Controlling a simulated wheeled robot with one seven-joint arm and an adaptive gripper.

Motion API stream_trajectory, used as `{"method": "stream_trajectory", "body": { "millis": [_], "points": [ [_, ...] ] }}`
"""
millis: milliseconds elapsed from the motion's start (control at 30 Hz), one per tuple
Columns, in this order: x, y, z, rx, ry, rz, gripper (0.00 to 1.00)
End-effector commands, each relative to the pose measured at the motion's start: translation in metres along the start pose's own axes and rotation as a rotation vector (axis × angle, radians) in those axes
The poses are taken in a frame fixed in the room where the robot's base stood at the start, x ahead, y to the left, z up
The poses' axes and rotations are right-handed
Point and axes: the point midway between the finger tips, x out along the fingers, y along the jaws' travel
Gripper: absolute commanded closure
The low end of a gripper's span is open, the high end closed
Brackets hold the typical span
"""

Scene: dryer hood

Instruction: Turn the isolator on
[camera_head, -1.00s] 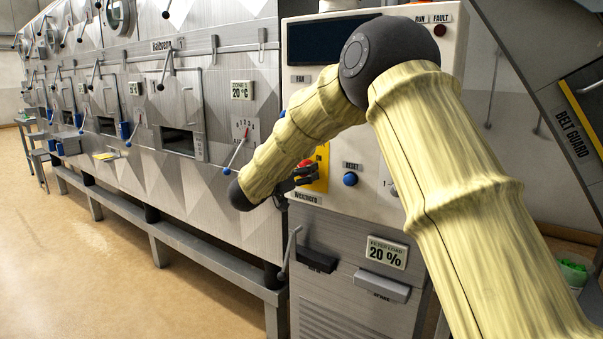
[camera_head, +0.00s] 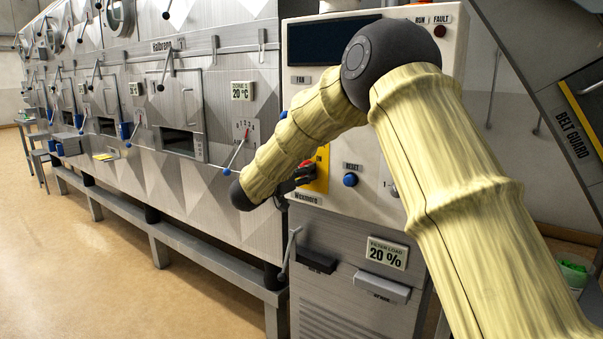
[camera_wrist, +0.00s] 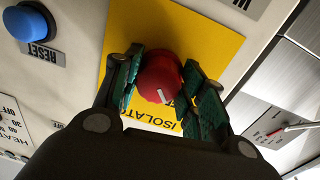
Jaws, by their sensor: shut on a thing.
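The isolator is a red rotary knob (camera_wrist: 160,76) with a white pointer mark, on a yellow plate (camera_wrist: 205,38) lettered ISOLATOR. In the head view the yellow plate (camera_head: 321,170) shows on the control panel, with "ON" lettering, and only a little of the red knob (camera_head: 306,163) is visible. My gripper (camera_wrist: 163,85) is shut on the knob, with green-padded fingers on both sides of it. In the wrist view the white mark points down and to the right. In the head view my arm hides part of the plate, and my gripper (camera_head: 298,179) is small and dark against it.
A blue RESET button (camera_head: 350,179) sits right of the plate and also shows in the wrist view (camera_wrist: 28,21). A small lever (camera_head: 235,155) is on the dryer at left. A filter door with a handle (camera_head: 381,288) is below.

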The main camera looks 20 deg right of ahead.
Motion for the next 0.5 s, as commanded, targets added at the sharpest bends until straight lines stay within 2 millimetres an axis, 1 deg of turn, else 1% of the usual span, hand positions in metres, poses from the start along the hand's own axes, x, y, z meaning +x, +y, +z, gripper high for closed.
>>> {"method": "stream_trajectory", "body": {
  "millis": [267, 500],
  "points": [
    [0.0006, 0.0006, 0.0008, 0.167, -0.012, 0.0, 0.83],
    [0.0012, 0.001, 0.0015, 0.389, -0.023, 0.0, 0.83]
  ]
}}
